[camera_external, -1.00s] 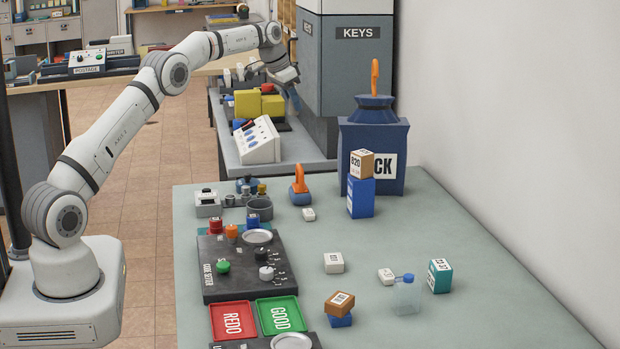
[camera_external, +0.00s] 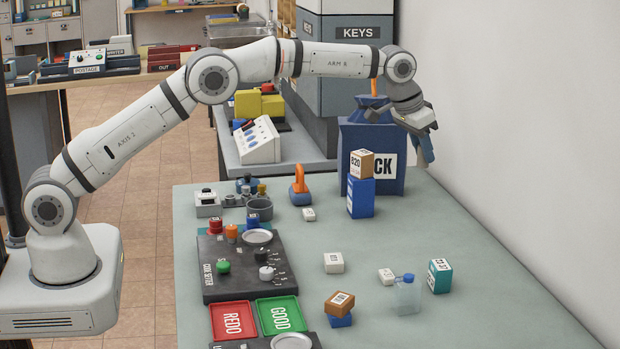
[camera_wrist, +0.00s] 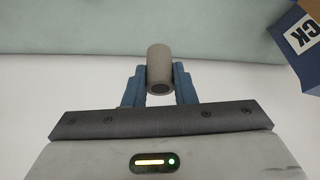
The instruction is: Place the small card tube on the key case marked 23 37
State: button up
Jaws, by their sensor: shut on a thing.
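I cannot make out the tube in the external view. A teal box with a white label (camera_external: 440,276) stands on the right of the table; its small print looks like 23 37, and it is the likely key case. The gripper is well above and behind it.
A clear bottle with a blue cap (camera_external: 406,296) and a small white box (camera_external: 386,276) stand left of the teal box. Table right of the teal box is clear.

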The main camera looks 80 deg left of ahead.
jog(key=d, duration=1.5)
jog(key=p, duration=0.2)
send_over(455, 267)
jog(key=s, duration=0.2)
notch_tip(455, 267, down, 12)
jog(key=shift+w+d+f, duration=0.1)
jog(key=shift+f+p, duration=0.3)
jog(key=shift+f, duration=1.85)
jog(key=shift+f, duration=0.25)
jog(key=o, duration=1)
jog(key=shift+r, duration=0.1)
jog(key=shift+c, duration=0.2)
